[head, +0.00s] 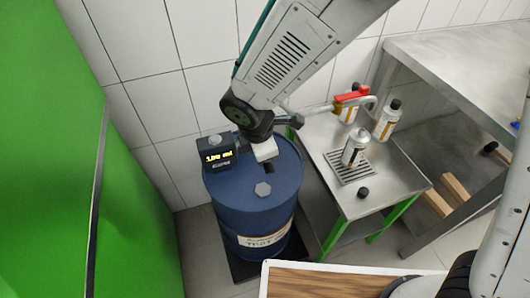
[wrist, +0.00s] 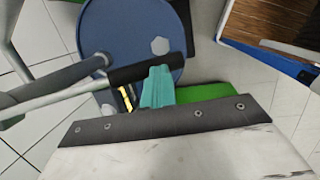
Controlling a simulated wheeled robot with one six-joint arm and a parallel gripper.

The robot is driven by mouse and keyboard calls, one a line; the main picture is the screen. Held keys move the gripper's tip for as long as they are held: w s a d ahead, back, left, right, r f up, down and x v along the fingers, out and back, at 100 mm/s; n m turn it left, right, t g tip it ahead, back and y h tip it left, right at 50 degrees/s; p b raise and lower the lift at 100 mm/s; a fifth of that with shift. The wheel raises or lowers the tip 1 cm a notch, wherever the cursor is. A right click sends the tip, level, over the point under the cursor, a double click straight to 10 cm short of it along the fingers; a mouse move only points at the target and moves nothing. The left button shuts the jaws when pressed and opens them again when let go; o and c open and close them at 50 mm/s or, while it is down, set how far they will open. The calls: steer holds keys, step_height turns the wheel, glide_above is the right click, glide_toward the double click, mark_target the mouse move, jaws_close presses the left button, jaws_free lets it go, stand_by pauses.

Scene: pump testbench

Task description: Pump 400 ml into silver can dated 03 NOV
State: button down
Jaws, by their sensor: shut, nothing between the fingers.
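A silver can (head: 355,148) with a pale label stands upright on the slotted drain plate (head: 351,170), without a cap; its date is too small to read. The blue drum (head: 229,215) carries a dark display box (head: 218,154) with yellow digits ending in "ml"; the number is not clear. A metal spout pipe (head: 318,108) with a red part (head: 351,96) reaches over the steel bench. My gripper's teal fingers (wrist: 157,86) are shut and empty, close to a black lever grip (wrist: 146,69) in the wrist view; I cannot tell whether they touch.
A capped can (head: 387,121) and another partly hidden can (head: 345,112) stand at the back of the bench (head: 398,181). A black cap (head: 363,193) lies near its front edge. A higher steel table (head: 440,48) is at right, a green cabinet (head: 60,150) at left.

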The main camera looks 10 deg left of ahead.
steer(key=s+r, duration=0.6)
steer(key=r, duration=0.6)
steer(key=shift+r, duration=0.15)
steer(key=shift+s, duration=0.1)
